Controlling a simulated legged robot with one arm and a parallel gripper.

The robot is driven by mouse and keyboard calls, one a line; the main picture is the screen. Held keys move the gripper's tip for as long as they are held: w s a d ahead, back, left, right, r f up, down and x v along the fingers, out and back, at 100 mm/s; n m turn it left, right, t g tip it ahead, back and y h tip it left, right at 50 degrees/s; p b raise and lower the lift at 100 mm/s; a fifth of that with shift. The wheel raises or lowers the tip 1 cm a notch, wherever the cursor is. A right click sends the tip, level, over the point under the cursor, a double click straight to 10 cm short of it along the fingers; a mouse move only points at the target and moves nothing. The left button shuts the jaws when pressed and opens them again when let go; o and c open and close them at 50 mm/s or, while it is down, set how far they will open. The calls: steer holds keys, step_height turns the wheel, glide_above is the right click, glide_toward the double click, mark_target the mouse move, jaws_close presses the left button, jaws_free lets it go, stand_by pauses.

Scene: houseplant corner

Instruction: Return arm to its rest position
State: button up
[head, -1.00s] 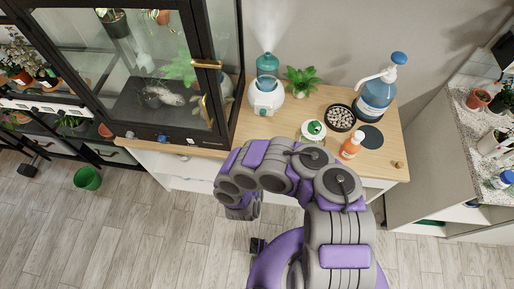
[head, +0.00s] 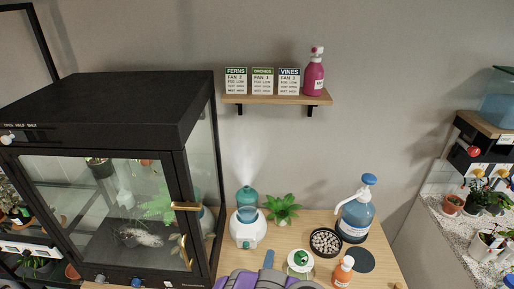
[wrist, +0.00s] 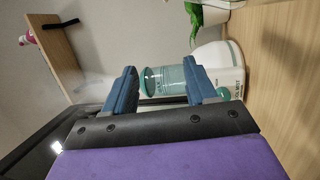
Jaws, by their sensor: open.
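My gripper (wrist: 161,68) is open in the wrist view, with its two blue fingers spread and nothing held between them. Beyond the fingers stands the humidifier (wrist: 220,62), its teal tank (wrist: 165,80) showing in the gap. In the head view the humidifier (head: 248,236) stands upright on the wooden counter, with mist rising from its teal top. Only the purple and grey upper side of my arm and one blue finger (head: 268,260) show at the bottom edge of the head view, in front of the humidifier. The rest of my arm is out of frame.
A black-framed glass cabinet (head: 110,110) stands at left. Right of the humidifier are a plant (head: 283,209), a pebble dish (head: 325,242), a blue pump bottle (head: 356,222) and an orange bottle (head: 343,271). A wall shelf (head: 277,99) holds cards and a pink bottle (head: 314,78).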

steer(key=d+r+m+g+h, duration=0.45)
steer(key=d+r+h, duration=0.75)
steer(key=d+r, duration=0.65)
steer(key=s+d+r+m+g+h+b, duration=0.2)
steer(key=s+d+r+m+g+h, duration=0.1)
steer(key=s+d+r+m+g, duration=1.05)
steer(key=s+a+g+y+b, duration=0.1)
steer(key=s+a+g+y, duration=0.2)
steer(key=s+g+y, duration=1.1)
steer(key=s+a+f+n+t+y, duration=0.1)
steer(key=s+a+f+t+y, duration=0.1)
steer(key=s+a+t, duration=0.3)
steer(key=s+a+f+n+t+y+b, duration=0.1)
steer(key=s+a+t+y, duration=0.3)
steer(key=a, duration=1)
steer(key=s+f+n+t, duration=0.1)
steer(key=s+t, duration=0.1)
steer(key=s, duration=0.1)
steer(key=shift+n, duration=0.3)
